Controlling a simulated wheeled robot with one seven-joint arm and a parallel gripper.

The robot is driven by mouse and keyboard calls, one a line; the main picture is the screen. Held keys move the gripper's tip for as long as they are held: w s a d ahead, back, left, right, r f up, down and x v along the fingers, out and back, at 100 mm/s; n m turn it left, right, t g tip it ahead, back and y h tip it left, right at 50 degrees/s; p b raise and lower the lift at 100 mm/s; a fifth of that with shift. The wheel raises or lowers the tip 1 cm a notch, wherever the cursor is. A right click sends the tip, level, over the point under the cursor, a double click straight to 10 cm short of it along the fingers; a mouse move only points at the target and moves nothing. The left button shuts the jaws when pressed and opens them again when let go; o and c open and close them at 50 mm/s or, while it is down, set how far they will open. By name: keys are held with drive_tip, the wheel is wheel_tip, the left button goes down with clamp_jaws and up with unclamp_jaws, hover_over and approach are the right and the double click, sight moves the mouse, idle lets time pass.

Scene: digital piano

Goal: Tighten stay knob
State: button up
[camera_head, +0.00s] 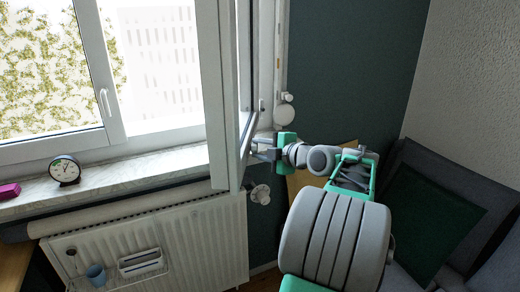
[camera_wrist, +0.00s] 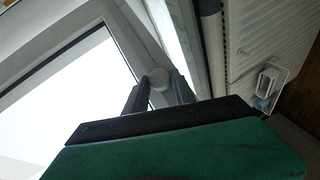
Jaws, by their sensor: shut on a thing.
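In the wrist view, a small pale round knob (camera_wrist: 160,77), which I take for the stay knob, sits between the two dark fingers of my gripper (camera_wrist: 159,88). The fingers are shut on it, one on each side. The knob is by the white window frame (camera_wrist: 125,30). In the head view, my gripper (camera_head: 261,150) reaches leftward to the edge of the open window sash (camera_head: 222,100), above the sill's right end. The knob cannot be made out in this view, hidden by the gripper and sash.
A black clock (camera_head: 65,170) and a pink object (camera_head: 9,191) are on the sill (camera_head: 120,180). A white radiator (camera_head: 190,240) is below, with a valve (camera_head: 260,194) at its right. A blue cup (camera_head: 96,274) hangs low left. A dark sofa (camera_head: 425,160) stands right.

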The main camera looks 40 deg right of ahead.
clamp_jaws()
drive_tip(key=shift+r+p, duration=0.15)
drive_tip(key=shift+p, duration=0.2)
drive_tip(key=m+g+y+p, duration=0.2)
drive_tip(key=p, duration=0.6)
drive_tip(key=m+g+y+p, duration=0.2)
drive_tip(key=g+p, duration=0.1)
drive_tip(key=p, duration=0.6)
drive_tip(key=w+d+m+g+y+p, duration=0.1)
drive_tip(key=m+g+y+p, duration=0.1)
drive_tip(key=p, duration=0.7)
drive_tip(key=shift+r+g, duration=0.4)
drive_tip(key=shift+g, duration=0.2)
drive_tip(key=shift+p, duration=0.45)
drive_tip(key=o, duration=0.9)
unclamp_jaws()
drive_tip(key=shift+w, duration=0.1)
